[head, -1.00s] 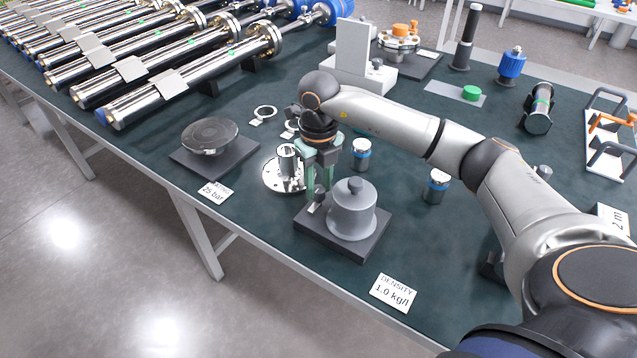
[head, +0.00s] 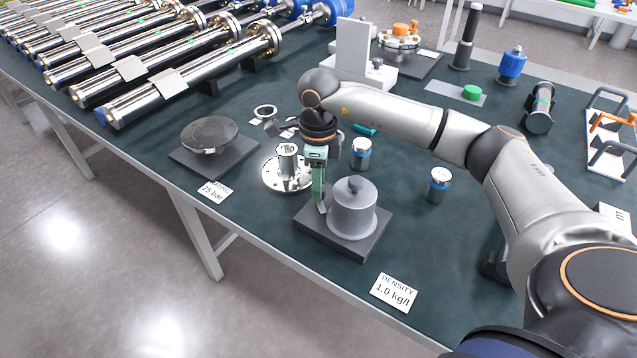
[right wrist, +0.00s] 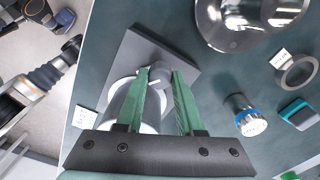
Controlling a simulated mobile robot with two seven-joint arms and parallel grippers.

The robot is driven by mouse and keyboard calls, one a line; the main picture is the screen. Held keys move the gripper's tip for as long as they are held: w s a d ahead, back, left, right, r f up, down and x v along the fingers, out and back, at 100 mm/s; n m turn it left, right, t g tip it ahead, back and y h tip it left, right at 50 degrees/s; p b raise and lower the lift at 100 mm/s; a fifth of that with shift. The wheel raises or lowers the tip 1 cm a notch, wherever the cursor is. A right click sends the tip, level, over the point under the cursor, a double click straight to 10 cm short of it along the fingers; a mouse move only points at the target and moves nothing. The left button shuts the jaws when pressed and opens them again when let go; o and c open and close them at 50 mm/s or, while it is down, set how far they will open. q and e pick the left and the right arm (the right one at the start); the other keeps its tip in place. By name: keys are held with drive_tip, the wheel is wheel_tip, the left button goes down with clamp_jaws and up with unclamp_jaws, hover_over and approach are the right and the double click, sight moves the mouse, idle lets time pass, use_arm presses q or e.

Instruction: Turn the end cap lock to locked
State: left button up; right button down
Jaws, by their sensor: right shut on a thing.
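The end cap (head: 354,209) is a grey domed body with a small knob on top, on a dark square base plate (head: 362,250). A small grey lock knob (right wrist: 164,76) stands beside it on the plate; in the head view my fingers mostly hide it, and a pale lever tip (head: 321,208) shows at their lower end. My right gripper (head: 318,197) comes down on the cap's left side. In the right wrist view, its green fingers (right wrist: 162,73) are shut on the lock knob. I cannot read the lock's marks. My left gripper is in neither view.
A shiny flange (head: 273,178) stands close behind my right gripper. Two blue-banded canisters (head: 361,153) (head: 438,184) stand right of it. A round disc on a plate (head: 209,136) is at left. The "1.0 kg/l" card (head: 394,292) lies near the front edge.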

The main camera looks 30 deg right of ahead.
drive_tip(key=n, duration=0.4)
drive_tip(key=shift+n, duration=0.3)
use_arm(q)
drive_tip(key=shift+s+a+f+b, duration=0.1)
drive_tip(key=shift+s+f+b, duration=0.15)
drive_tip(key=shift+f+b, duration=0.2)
use_arm(e)
drive_tip(key=shift+n, duration=1.6)
drive_tip(key=c, duration=0.5)
unclamp_jaws()
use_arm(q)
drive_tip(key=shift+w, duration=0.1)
